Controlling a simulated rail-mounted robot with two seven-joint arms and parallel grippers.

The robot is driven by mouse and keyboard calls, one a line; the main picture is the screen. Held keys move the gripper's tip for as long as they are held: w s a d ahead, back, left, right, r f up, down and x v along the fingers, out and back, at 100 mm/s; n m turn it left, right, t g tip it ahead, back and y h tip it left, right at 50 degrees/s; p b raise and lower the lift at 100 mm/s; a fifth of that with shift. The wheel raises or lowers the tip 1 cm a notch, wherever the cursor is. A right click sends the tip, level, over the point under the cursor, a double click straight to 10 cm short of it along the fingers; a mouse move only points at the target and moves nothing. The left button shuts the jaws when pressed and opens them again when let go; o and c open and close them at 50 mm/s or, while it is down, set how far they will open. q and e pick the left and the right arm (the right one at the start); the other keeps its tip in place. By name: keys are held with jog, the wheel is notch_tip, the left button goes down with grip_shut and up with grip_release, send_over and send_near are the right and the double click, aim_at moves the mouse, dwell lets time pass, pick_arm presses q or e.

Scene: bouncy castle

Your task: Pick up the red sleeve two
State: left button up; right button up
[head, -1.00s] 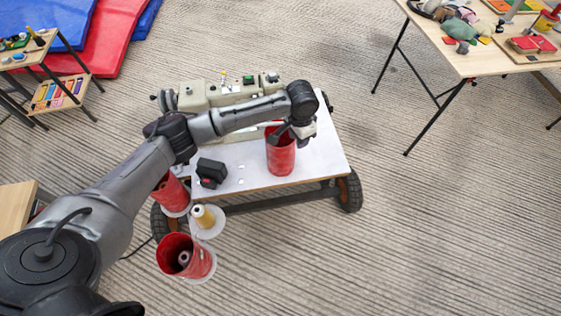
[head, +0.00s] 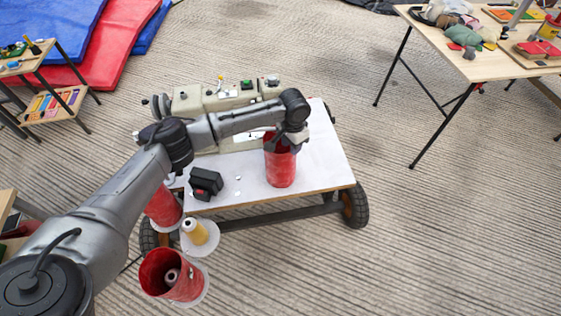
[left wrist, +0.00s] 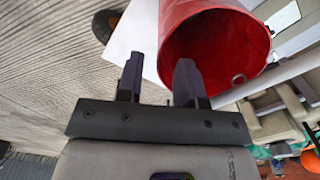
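A red sleeve (head: 280,168), an open-topped cylinder, stands upright on the white cart top. No label shows which sleeve is number two. My left gripper (head: 286,142) is at its upper rim. In the left wrist view, the fingers of my left gripper (left wrist: 158,75) are apart, with the near left wall of the red sleeve (left wrist: 178,45) lying between them in the picture. One finger overlaps the sleeve's opening; I cannot tell whether either touches. Two more red sleeves stand at the cart's left side, one partly behind my arm (head: 163,207) and one around a spool (head: 186,281).
The cart (head: 240,198) also carries a beige machine (head: 226,96) behind the sleeve and a black box (head: 206,181) to its left. A yellow spool (head: 194,231) stands between the two left sleeves. A cluttered table (head: 470,66) is at right; floor between is clear.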

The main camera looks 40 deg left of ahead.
aim_at(281, 159)
pick_arm(q)
notch_tip(281, 159, down, 5)
jog(key=b, duration=0.4)
jog(key=shift+f, duration=0.2)
jog(key=c, duration=0.6)
grip_shut()
